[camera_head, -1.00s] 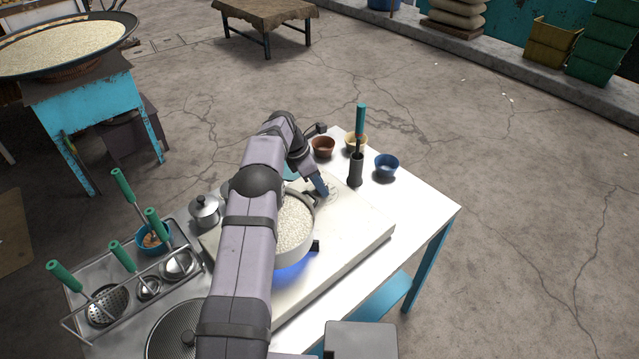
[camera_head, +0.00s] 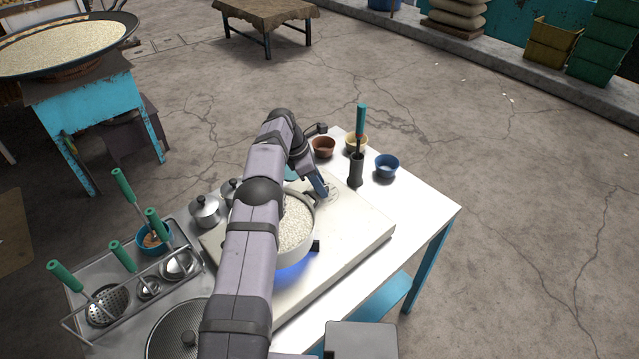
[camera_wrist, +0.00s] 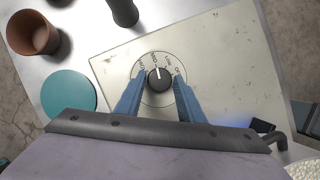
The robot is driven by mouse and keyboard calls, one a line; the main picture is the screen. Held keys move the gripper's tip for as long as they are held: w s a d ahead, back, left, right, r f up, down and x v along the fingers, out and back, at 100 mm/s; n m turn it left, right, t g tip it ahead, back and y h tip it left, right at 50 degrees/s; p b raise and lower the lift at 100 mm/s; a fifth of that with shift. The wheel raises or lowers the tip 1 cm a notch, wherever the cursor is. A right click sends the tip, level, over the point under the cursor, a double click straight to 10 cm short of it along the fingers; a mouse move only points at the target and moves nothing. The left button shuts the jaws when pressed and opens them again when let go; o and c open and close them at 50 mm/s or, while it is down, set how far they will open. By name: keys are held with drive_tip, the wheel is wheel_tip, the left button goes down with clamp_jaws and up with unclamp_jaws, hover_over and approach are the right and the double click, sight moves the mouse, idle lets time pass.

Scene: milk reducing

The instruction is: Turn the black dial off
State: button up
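The black dial (camera_wrist: 159,79) sits on the pale stove top (camera_wrist: 225,58), inside a ring of printed labels. Its white pointer mark faces up in the wrist view, towards the top label. My gripper (camera_wrist: 158,86) has its two blue fingers apart, one on each side of the dial, with the dial between the tips. I cannot tell if the tips touch it. In the head view, my gripper (camera_head: 324,190) is low over the stove, just right of the pot (camera_head: 298,226), which holds white grains. A blue glow shows under the pot.
A dark upright holder (camera_head: 355,170) with a green-handled tool, a blue bowl (camera_head: 386,165) and a brown cup (camera_head: 323,147) stand behind the stove. A utensil rack (camera_head: 125,285) is at left. The stove's right side is clear.

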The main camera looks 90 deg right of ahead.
drive_tip(key=shift+o, duration=1.2)
drive_tip(key=shift+r, duration=0.15)
drive_tip(key=b+v, duration=0.1)
drive_tip(key=v, duration=0.6)
drive_tip(key=shift+b, duration=0.35)
drive_tip(key=shift+w, duration=0.1)
drive_tip(key=s+a+m+t+h+b, duration=0.3)
drive_tip(key=s+m+t+b, duration=0.15)
drive_tip(key=m, duration=1.45)
drive_tip(key=shift+t, duration=0.35)
drive_tip(key=shift+d+p+x, duration=0.1)
drive_tip(key=shift+p+x, duration=0.45)
drive_tip(key=shift+x, duration=1.3)
drive_tip(key=shift+d+p+x, duration=0.15)
drive_tip(key=shift+p+x, duration=0.35)
drive_tip(key=shift+x, duration=1.35)
drive_tip(key=shift+w+r, duration=0.1)
drive_tip(key=shift+c, duration=0.3)
